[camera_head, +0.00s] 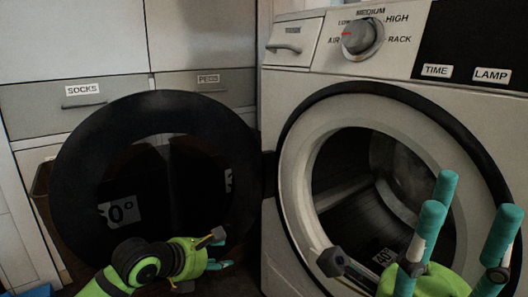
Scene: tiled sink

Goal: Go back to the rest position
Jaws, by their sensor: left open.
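The washing machine (278,120) stands at the right with its round door (75,165) swung open to the left.
A dial (362,38) and TIME and LAMP buttons (437,71) are on the machine's top panel. Drawers labelled SOCKS (40,110) and PEGS (225,86) are behind the door. A blue item (38,291) shows at the bottom left corner.

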